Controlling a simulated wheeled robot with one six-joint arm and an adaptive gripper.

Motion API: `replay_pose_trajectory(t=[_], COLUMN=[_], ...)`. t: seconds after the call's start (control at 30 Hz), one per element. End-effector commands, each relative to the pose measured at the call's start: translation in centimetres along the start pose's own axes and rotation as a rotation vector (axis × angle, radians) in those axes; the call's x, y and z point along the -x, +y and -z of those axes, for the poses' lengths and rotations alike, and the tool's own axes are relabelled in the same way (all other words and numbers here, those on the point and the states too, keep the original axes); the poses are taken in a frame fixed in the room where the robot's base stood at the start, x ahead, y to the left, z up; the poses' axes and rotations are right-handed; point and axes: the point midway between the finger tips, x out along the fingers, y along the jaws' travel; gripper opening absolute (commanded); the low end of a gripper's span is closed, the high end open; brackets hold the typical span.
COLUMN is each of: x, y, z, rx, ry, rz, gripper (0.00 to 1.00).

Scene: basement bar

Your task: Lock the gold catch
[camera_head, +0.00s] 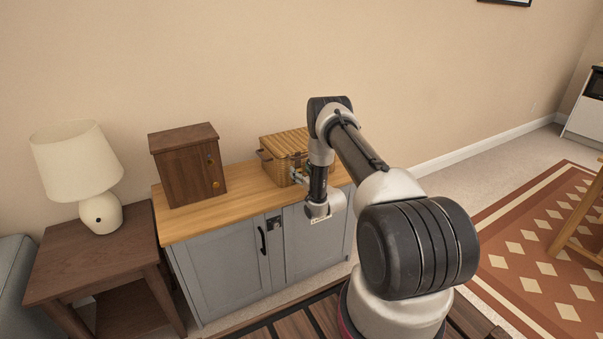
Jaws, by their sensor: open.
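A small dark wooden box (184,172) stands on the sideboard's left half. A round gold-coloured fitting (215,184) shows low on its right-hand face, with a small bluish fitting (210,158) above it. They are too small to tell whether either is a catch, or locked. A wicker basket (287,143) with a closed lid stands on the right half. My gripper (295,175) is at the basket's front, open, with no held thing visible. My wrist hides part of the basket's front, so I cannot tell whether a gold catch is there or whether the fingers touch it.
The grey sideboard (213,274) has a light wooden top, a black handle (262,240) and a dark latch plate (274,223). A side table (90,252) with a white lamp (77,162) stands left. The sideboard top between box and basket is clear. A patterned rug (545,265) lies right.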

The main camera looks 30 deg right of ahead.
Motion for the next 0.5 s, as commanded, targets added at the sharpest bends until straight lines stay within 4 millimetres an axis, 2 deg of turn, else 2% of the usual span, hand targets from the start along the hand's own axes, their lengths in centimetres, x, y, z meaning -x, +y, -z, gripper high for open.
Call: replay_pose_trajectory(t=[0.1, 0.33, 0.5], x=[0.02, 0.04, 0.04], y=[-0.01, -0.01, 0.00], z=[-0.01, -0.01, 0.00], rx=[0.000, 0.000, -0.002], ry=[0.000, 0.000, 0.000], rz=[0.000, 0.000, 0.000], gripper=[0.55, 0.13, 0.11])
